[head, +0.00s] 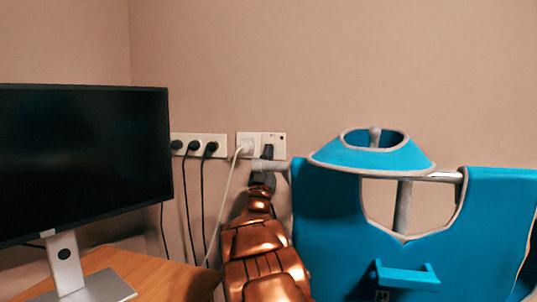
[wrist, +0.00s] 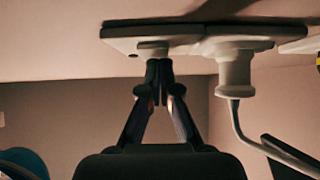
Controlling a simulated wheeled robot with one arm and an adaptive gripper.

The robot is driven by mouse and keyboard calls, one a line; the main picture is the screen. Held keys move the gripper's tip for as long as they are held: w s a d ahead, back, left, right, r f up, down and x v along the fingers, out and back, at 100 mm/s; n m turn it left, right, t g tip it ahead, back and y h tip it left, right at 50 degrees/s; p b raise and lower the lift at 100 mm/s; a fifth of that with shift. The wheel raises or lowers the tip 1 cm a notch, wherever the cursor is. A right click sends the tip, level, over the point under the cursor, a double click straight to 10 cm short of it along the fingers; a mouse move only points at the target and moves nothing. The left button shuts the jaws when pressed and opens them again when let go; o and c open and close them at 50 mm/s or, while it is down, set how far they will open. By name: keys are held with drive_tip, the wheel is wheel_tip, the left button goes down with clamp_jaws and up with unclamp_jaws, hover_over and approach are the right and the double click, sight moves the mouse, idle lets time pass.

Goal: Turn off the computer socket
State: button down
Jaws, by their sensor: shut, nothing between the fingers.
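A white double wall socket plate (head: 276,138) is on the wall right of the monitor. It also shows at the top of the wrist view (wrist: 120,33). Its left half holds a white plug (head: 245,146) with a white cable; the plug is large at right in the wrist view (wrist: 234,72). My gripper (head: 267,153) is in front of the right half, partly hiding it. In the wrist view my gripper (wrist: 159,65) is shut and empty, its tips at a small raised part (wrist: 153,48) of the plate. Whether they touch it, and the switch's state, I cannot tell.
A socket strip (head: 222,139) with black plugs is to the left. A black monitor (head: 80,155) stands on a wooden desk (head: 165,278). A blue apron (head: 340,230) hangs on a grey rack (head: 402,208) close to the right of my arm. The wall above is clear.

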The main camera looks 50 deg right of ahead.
drive_tip(key=shift+r, duration=0.3)
drive_tip(key=shift+f, duration=0.2)
drive_tip(key=shift+s, duration=0.1)
drive_tip(key=s+a+f, duration=0.5)
drive_tip(key=a, duration=0.5)
drive_tip(key=shift+s+a+f+p, duration=0.2)
drive_tip(key=shift+f+p, duration=0.1)
drive_tip(key=shift+p, duration=0.1)
idle(0.3)
